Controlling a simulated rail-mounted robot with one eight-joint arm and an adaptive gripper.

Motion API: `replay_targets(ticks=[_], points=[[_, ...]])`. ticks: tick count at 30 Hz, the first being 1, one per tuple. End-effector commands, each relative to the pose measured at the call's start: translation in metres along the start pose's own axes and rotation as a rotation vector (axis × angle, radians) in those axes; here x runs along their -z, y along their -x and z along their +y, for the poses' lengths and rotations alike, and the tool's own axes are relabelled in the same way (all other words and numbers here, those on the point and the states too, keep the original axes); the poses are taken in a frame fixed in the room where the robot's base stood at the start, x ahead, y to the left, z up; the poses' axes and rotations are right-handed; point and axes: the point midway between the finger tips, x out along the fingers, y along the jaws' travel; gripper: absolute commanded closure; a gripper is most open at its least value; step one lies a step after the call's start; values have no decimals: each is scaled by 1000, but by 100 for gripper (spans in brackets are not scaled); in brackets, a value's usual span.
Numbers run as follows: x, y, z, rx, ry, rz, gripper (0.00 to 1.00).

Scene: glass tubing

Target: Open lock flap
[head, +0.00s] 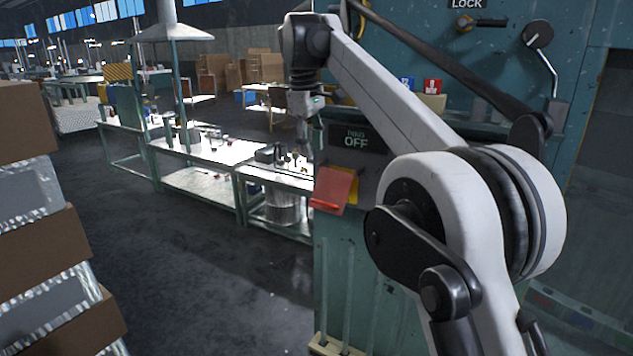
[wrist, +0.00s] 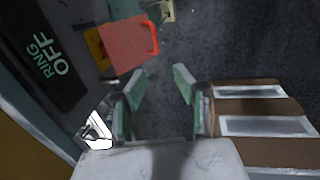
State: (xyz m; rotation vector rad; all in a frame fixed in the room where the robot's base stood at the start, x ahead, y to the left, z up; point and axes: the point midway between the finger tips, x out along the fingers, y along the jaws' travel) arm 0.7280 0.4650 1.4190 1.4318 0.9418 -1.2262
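A red flap (head: 333,190) with a bright red handle along its edge sits on the teal machine's front, below a dark panel reading "RING OFF" (head: 356,138). It tilts outward, with a yellow plate (head: 353,188) behind it. The flap also shows in the wrist view (wrist: 130,46), just ahead of my fingertips. My gripper (wrist: 159,80) is open and empty, its two greenish fingers apart. In the head view my gripper (head: 303,132) hangs near the panel, above and left of the flap, and its fingers are hard to make out. A "LOCK" label (head: 466,4) is at the top.
The teal machine (head: 345,260) fills the right side. Workbenches (head: 205,180) with small items stand behind left. Stacked brown boxes (head: 35,245) stand at the far left. A lever (head: 540,45) is on the machine at upper right. Dark floor between boxes and machine is clear.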

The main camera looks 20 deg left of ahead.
Motion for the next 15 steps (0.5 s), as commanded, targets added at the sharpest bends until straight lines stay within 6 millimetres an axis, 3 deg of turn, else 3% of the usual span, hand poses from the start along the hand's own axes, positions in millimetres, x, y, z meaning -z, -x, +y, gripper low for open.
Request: replay_targets(ticks=[15], points=[[0, -81, 0, -1, 1, 1, 72]])
